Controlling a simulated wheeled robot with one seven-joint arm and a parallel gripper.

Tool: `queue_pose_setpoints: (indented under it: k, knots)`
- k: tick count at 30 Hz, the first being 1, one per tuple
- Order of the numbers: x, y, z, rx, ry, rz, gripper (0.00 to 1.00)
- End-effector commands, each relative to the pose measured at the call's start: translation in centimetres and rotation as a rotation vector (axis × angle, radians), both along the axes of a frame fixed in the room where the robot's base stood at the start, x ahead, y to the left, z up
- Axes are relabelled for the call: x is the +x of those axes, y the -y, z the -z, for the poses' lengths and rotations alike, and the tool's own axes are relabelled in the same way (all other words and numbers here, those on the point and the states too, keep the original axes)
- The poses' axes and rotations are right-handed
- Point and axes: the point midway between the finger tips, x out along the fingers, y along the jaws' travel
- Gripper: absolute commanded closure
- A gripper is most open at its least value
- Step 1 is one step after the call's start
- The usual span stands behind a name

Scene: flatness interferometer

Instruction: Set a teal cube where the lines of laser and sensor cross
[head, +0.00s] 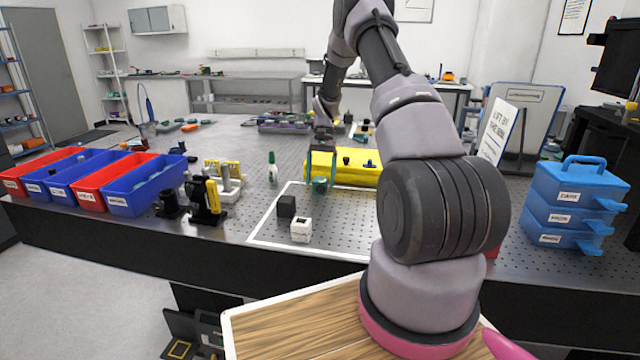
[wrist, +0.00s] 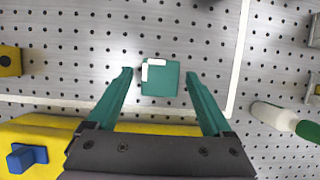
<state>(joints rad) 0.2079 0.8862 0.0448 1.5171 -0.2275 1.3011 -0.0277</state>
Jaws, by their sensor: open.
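A teal cube (wrist: 160,78) with small white marks at its upper left edge shows on the perforated metal top in the wrist view. It also shows in the head view (head: 320,185), below my gripper. My gripper (head: 320,160) points down over it with teal fingers open. In the wrist view the fingertips (wrist: 159,74) stand on either side of the cube, with gaps on both sides. The cube lies inside a white outline (wrist: 236,70), near one corner. I cannot tell for sure which things are the laser and the sensor.
A black cube (head: 286,206) and a white cube (head: 301,230) stand inside the outline. A yellow block (head: 345,168) with knobs lies behind the gripper. A white bottle with a green cap (head: 272,170), black-and-yellow devices (head: 207,202) and blue and red bins (head: 145,190) stand left.

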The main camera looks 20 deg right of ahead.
Motion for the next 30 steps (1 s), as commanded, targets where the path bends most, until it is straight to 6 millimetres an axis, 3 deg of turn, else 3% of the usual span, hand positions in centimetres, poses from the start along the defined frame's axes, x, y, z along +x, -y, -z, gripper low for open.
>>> queue_pose_setpoints:
  k: [9,20,25,30]
  knots:
    - [2.3,1.5,-6.4,-0.001,0.004,0.001,0.15]
    - [3.0,1.9,-10.7,-0.003,0.020,-0.005,0.15]
    - [1.3,0.3,-16.6,-0.020,0.113,-0.027,0.15]
    - [-2.3,-2.0,-23.6,-0.039,0.245,-0.057,0.15]
